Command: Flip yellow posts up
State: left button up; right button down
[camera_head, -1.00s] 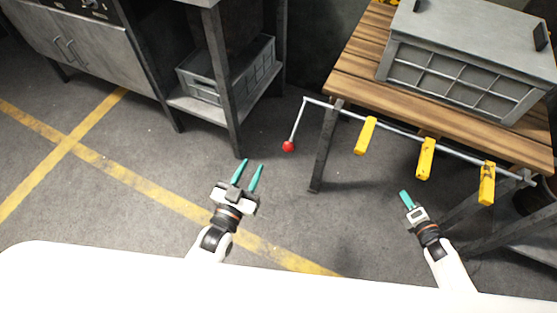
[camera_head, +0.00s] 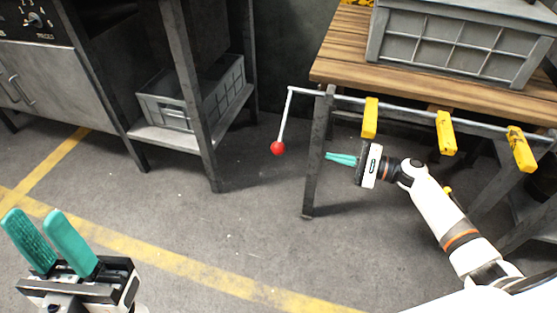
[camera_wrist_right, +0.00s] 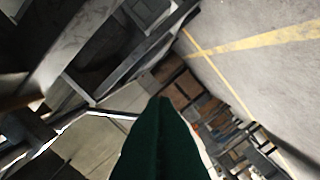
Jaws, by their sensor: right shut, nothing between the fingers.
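Three yellow posts hang down from a grey rod along the table's front edge: a left post (camera_head: 370,118), a middle post (camera_head: 446,133) and a right post (camera_head: 521,149). A crank handle with a red ball (camera_head: 278,148) hangs at the rod's left end. My right gripper (camera_head: 328,157) is shut and empty, pointing left beside the table leg, below the left post and right of the red ball. In the right wrist view its dark green fingers (camera_wrist_right: 160,145) fill the lower middle. My left gripper (camera_head: 48,232) is open and empty at the lower left, over the floor.
A wooden table (camera_head: 420,82) carries a grey crate (camera_head: 450,45). Its front leg (camera_head: 318,165) stands close to my right fingertips. A workbench with a grey crate (camera_head: 192,93) on its lower shelf stands at the left. The floor in the middle is clear.

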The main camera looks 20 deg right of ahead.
jog(key=shift+a, duration=0.1)
dwell(0.3)
jog(key=w+a+r, duration=0.2)
jog(key=w+a, duration=0.2)
jog(key=a, duration=0.6)
jog(key=shift+a+r, duration=0.3)
jog(key=shift+s, duration=0.15)
